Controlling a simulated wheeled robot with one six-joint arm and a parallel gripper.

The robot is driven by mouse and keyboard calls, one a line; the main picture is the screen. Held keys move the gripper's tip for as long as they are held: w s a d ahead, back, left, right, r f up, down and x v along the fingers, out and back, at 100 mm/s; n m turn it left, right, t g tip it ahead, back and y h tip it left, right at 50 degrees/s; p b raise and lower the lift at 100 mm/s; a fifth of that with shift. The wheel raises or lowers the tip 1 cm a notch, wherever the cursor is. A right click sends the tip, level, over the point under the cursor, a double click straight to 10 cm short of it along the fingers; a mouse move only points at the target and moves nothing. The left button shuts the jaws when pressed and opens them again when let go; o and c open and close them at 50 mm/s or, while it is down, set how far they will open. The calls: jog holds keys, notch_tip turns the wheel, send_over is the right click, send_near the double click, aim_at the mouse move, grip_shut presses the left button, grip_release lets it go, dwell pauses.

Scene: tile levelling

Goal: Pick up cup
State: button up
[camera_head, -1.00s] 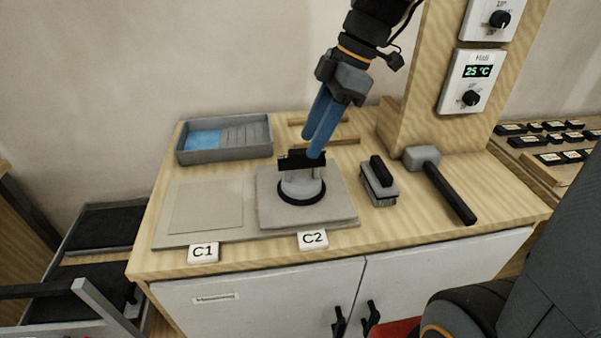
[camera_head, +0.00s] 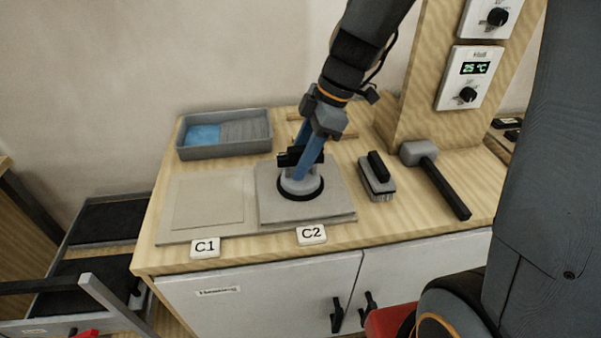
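The cup is a grey suction cup (camera_head: 300,188) with a black rim and a black top handle. It stands upright on the grey tile (camera_head: 335,207) at the C2 label (camera_head: 311,235). My gripper (camera_head: 300,165) points down with its long blue fingers at the cup's handle. One finger passes in front of the handle and hides part of it; the other is largely behind it. I cannot tell whether the fingers press on the handle.
A flat tile (camera_head: 208,203) lies left at C1 (camera_head: 206,248). A grey tray (camera_head: 224,149) with a blue patch sits behind. A brush (camera_head: 377,180) and a mallet (camera_head: 437,181) lie to the right. A wooden post (camera_head: 425,90) with control panels rises behind the mallet.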

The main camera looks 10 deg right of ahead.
grip_shut()
notch_tip(320, 180, up, 10)
jog(key=shift+f+b, duration=0.25)
jog(key=shift+b, duration=0.65)
notch_tip(320, 180, up, 8)
jog(key=p, duration=0.4)
jog(key=shift+f+p, duration=0.25)
jog(key=shift+p, duration=0.05)
